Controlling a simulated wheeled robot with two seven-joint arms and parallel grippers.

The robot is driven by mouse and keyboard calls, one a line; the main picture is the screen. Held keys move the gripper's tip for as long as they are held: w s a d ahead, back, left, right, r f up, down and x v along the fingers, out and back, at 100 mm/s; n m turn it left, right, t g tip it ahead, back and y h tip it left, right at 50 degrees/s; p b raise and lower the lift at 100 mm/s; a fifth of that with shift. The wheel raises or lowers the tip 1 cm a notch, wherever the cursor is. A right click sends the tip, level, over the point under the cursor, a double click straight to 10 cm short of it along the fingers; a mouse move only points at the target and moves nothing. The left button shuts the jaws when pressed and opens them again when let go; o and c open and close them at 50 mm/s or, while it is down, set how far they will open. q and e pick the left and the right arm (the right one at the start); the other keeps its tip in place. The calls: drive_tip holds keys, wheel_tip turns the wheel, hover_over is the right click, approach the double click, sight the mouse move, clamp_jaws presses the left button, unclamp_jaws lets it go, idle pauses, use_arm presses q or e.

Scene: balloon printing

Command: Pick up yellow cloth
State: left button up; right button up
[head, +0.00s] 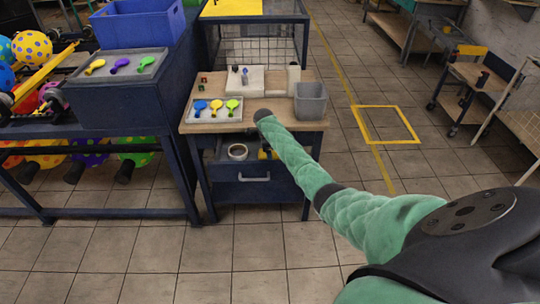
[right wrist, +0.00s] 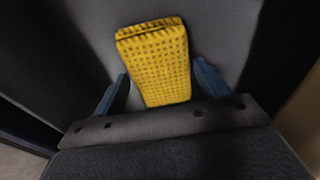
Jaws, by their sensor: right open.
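The yellow cloth (right wrist: 158,60) is a folded, waffle-textured block in the right wrist view. It lies on a dark grey surface. My right gripper (right wrist: 160,78) is open, with one blue finger on each side of the cloth; whether they touch it cannot be told. In the head view, a small part of the yellow cloth (head: 264,154) shows below the tabletop, in the open space above the drawer front. My left gripper is not in view.
The workbench (head: 262,127) carries a tray (head: 198,116) of coloured balloon paddles and a grey bin (head: 310,101). A roll of tape (head: 238,151) lies left of the cloth under the tabletop. A dark table with a blue crate (head: 137,24) stands at left.

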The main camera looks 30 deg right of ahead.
drive_tip(key=c, duration=0.7)
drive_tip(key=shift+c, duration=0.2)
